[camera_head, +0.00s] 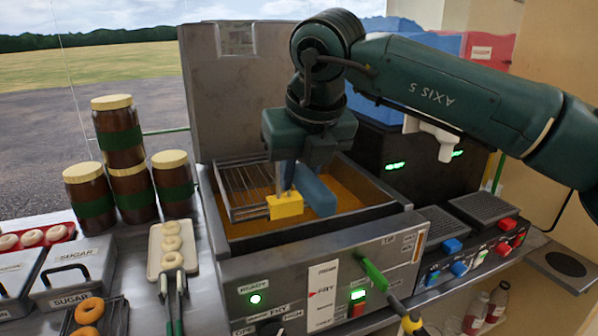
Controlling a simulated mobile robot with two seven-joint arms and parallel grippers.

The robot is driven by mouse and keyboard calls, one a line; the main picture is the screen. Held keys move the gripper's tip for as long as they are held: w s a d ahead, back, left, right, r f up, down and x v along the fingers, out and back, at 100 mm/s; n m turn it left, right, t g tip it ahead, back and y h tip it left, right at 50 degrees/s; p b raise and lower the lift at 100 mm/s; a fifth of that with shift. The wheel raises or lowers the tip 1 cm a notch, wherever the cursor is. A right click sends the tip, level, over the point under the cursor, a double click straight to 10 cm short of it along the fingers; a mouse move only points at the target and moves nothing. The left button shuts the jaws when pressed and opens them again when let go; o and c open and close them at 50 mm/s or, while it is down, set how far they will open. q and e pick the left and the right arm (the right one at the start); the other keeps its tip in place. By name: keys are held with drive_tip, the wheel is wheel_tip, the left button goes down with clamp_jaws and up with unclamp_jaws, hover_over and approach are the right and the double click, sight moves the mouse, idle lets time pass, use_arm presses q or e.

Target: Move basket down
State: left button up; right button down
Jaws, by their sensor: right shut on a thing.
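The wire basket (243,184) is at the left side of the fryer's vat, near rim level. Brown-orange oil (345,190) shows through its wires and to its right. I cannot tell whether its bottom touches the oil. My right gripper (300,192) reaches down from above, at the basket's right front side. It is shut at a yellow block (285,206) that looks like the basket's grip; the fingers partly hide the join. The steel fryer (300,262) has a lit green READY lamp (255,299) on its front. My left gripper is out of view.
Stacked brown jars (118,128), a tray of pale rings (171,250) with tongs and steel sugar boxes (75,270) stand left. A green-and-yellow handle (375,276) sticks out in front of the fryer. A button panel (470,258) is at right. The fryer's raised lid (225,85) stands behind.

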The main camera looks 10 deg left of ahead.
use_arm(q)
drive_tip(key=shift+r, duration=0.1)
use_arm(e)
drive_tip(key=shift+f+b, duration=0.4)
wheel_tip(320, 180, down, 4)
drive_tip(key=b, duration=0.3)
drive_tip(key=shift+r, duration=0.25)
drive_tip(key=shift+f+b, duration=0.7)
drive_tip(key=shift+f, duration=0.05)
drive_tip(key=shift+f+b, duration=0.9)
drive_tip(key=shift+f, duration=0.05)
drive_tip(key=shift+f+b, duration=0.75)
drive_tip(key=shift+f, duration=0.1)
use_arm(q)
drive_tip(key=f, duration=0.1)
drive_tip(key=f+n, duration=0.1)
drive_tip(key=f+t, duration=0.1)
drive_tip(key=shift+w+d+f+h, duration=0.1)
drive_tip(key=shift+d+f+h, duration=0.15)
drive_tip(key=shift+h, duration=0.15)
use_arm(e)
drive_tip(key=c, duration=1.1)
unclamp_jaws()
drive_tip(key=shift+f, duration=0.1)
